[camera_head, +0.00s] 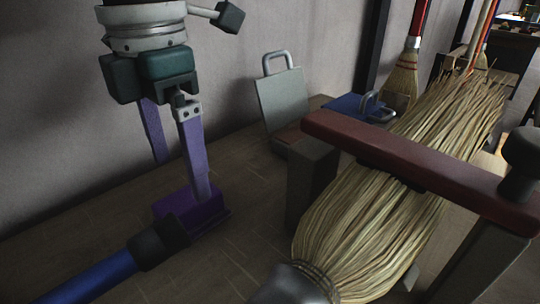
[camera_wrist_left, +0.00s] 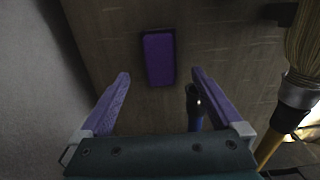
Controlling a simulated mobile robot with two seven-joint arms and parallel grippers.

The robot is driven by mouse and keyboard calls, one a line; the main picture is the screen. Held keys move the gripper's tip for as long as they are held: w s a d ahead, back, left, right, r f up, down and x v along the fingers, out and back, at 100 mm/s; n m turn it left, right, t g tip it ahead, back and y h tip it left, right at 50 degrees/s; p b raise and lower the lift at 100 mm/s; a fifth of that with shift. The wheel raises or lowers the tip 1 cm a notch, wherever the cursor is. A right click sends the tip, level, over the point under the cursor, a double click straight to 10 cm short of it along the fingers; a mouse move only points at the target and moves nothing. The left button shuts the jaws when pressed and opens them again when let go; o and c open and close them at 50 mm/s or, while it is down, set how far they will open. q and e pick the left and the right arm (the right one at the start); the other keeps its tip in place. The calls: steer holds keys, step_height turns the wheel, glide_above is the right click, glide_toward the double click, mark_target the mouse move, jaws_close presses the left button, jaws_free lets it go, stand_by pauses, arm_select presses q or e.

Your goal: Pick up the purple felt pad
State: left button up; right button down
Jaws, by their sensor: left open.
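The purple felt pad (camera_head: 172,205) lies on the wooden bench, partly hidden by one finger and a black tool head in the head view. In the left wrist view the pad (camera_wrist_left: 158,58) shows whole, as a dark purple rectangle lying flat. My left gripper (camera_head: 181,179) points down with its purple fingers spread and nothing between them. In the left wrist view the pad lies beyond the fingertips of the gripper (camera_wrist_left: 160,73), roughly centred between them. Whether a finger touches the pad is unclear. My right gripper is in neither view.
A blue-handled tool (camera_head: 85,283) with a black head lies right by the pad. A straw broom (camera_head: 370,220) sits under a dark red clamp bar (camera_head: 405,160) to the right. A grey plate with a handle (camera_head: 283,100) stands by the wall. Bare bench lies behind the pad.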

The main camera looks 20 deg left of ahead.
mark_target(187, 197)
arm_select(q)
step_height(187, 197, down, 2)
steer(key=shift+s, duration=0.1)
step_height(187, 197, down, 5)
steer(key=shift+f+b, duration=0.1)
steer(key=shift+b, duration=0.3)
steer(key=shift+c, duration=0.2)
steer(key=c, duration=1.3)
steer(key=shift+w, duration=0.2)
step_height(187, 197, up, 20)
steer(key=p, duration=0.2)
steer(key=shift+p, duration=0.35)
